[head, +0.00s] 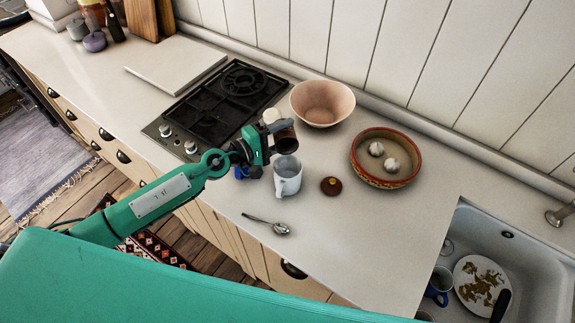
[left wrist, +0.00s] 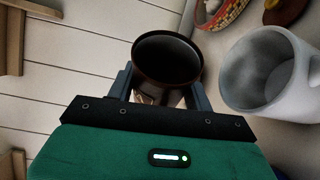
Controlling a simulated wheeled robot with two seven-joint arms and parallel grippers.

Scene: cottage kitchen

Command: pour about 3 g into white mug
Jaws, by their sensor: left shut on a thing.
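My left gripper (head: 268,142) is shut on a dark brown, open-topped canister (head: 285,140). In the left wrist view the canister (left wrist: 166,62) sits between the two fingers (left wrist: 162,88), its dark mouth facing the camera; its contents cannot be made out. In the head view the canister is held above the counter, just behind and above the white mug (head: 287,178). The mug stands upright, apart from the canister, and also shows at the right of the left wrist view (left wrist: 268,75). No stream shows between them. My right gripper is not in view.
A brown knobbed lid (head: 331,186) lies right of the mug, and a spoon (head: 268,225) in front. A pink bowl (head: 322,102), a red-rimmed dish (head: 385,181) with pale bulbs, and a black hob (head: 218,102) are nearby. The sink (head: 535,267) is at right.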

